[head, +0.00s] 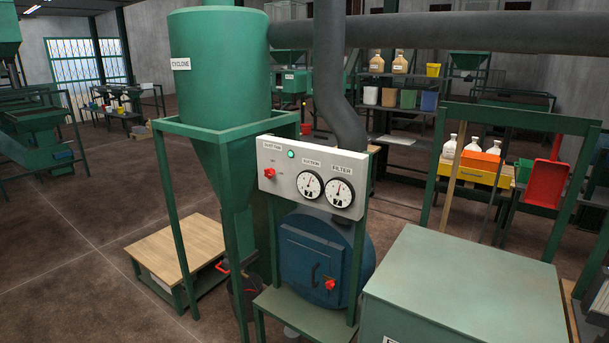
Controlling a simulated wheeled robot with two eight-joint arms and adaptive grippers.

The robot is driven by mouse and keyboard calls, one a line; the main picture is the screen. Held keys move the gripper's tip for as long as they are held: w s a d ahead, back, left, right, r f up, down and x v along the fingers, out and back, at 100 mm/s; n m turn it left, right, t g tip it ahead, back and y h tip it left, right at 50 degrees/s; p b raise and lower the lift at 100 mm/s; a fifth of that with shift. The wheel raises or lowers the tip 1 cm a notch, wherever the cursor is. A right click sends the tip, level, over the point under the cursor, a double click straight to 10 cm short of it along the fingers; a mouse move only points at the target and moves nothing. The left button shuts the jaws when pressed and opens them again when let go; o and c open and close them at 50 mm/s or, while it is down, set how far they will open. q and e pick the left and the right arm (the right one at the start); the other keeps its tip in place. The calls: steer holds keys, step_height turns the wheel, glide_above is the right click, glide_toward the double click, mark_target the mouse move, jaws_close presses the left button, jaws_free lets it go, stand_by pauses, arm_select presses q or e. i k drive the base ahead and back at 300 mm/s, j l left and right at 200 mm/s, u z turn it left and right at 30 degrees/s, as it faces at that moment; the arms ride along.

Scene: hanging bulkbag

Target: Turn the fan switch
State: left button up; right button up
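The fan switch is a red rotary knob (269,174) at the left of a pale control panel (290,196). The small lettering around the knob is too small to read with certainty. A green lamp (291,155) shows at the panel's top, under a label that seems to read DUST FAN at the left. Two round dials, suction (310,185) and filter (339,192), sit to the right of the knob. Neither of my grippers is in the head view, and nothing touches the knob.
A green cyclone (220,65) stands behind the panel's left side. A blue drum (310,255) with a red knob sits below the panel. A green cabinet (465,285) fills the front right. A low wooden-topped table (180,245) stands left. Open floor lies at front left.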

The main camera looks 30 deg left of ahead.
mark_target(269, 173)
steer(key=u, duration=1.45)
